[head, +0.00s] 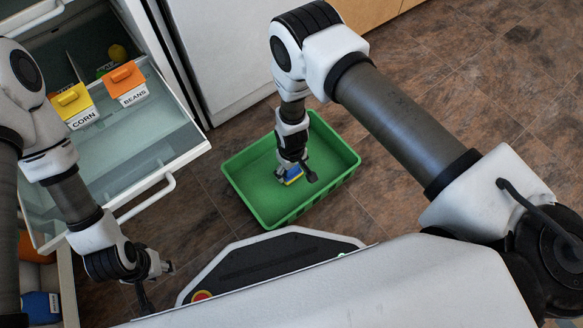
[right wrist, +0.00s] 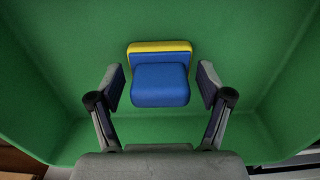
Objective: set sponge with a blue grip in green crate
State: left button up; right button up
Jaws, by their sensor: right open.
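The sponge with a blue grip (right wrist: 160,84) has a yellow base and a blue block-shaped grip. It is inside the green crate (right wrist: 55,75), over the crate's floor; whether it rests fully on the floor is hard to tell. My right gripper (right wrist: 162,92) is open, one finger on each side of the blue grip, with gaps showing. In the head view the sponge (head: 293,174) is partly hidden under my right gripper, inside the green crate (head: 241,206) on the floor. My left gripper (head: 160,268) hangs at the lower left, away from the crate; its jaw opening is unclear.
An open fridge drawer (head: 140,165) at the left holds a yellow corn box (head: 72,104) and an orange beans box (head: 126,84). Its handle (head: 147,198) sticks out near my left arm. A blue item (head: 41,307) lies lower left. Brown floor right of the crate is clear.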

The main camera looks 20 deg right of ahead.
notch_tip(320, 180, up, 12)
jog(key=p, duration=1.1)
jog(key=shift+r, duration=0.2)
jog(key=shift+f, duration=0.1)
jog(key=shift+s+d, duration=0.25)
jog(key=s+d+r+m, duration=0.2)
jog(key=s+d+r, duration=0.3)
jog(key=s, duration=0.5)
jog(key=s+d+r+m, duration=0.2)
jog(key=s+d+r, duration=0.3)
jog(key=s, duration=0.5)
jog(key=shift+s+d, duration=0.2)
jog(key=shift+d, duration=0.35)
jog(key=shift+r, duration=0.15)
